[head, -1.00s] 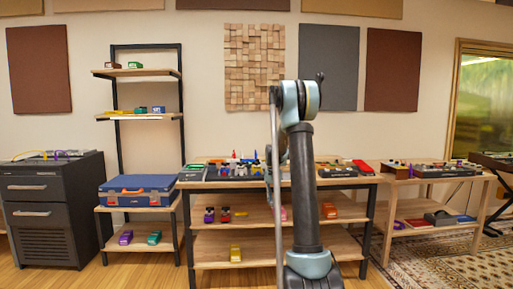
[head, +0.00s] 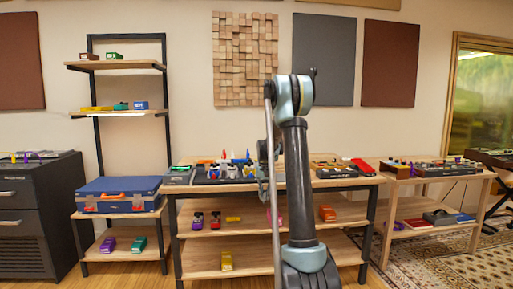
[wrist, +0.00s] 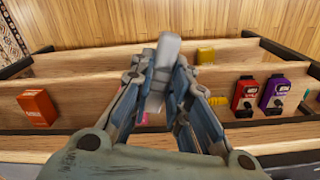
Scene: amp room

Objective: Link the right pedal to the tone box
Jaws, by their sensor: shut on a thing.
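In the wrist view my gripper (wrist: 160,85) has its blue-grey fingers closed around a plain light grey piece (wrist: 167,47); what it is I cannot tell. In the head view my own arm hides the gripper. Several small pedals stand on a dark board (head: 206,180) on the middle table's top. A dark flat box (head: 336,173) and a red item (head: 363,167) are on the same top, right of my arm. I cannot tell which things are the right pedal and the tone box.
The middle table's shelves (head: 250,257) hold several coloured pedals, including an orange one (wrist: 36,108) and a purple one (wrist: 275,93). A side table (head: 385,178) with more gear stands at right. A blue case (head: 120,190) sits at left. A rug (head: 430,262) covers the right floor.

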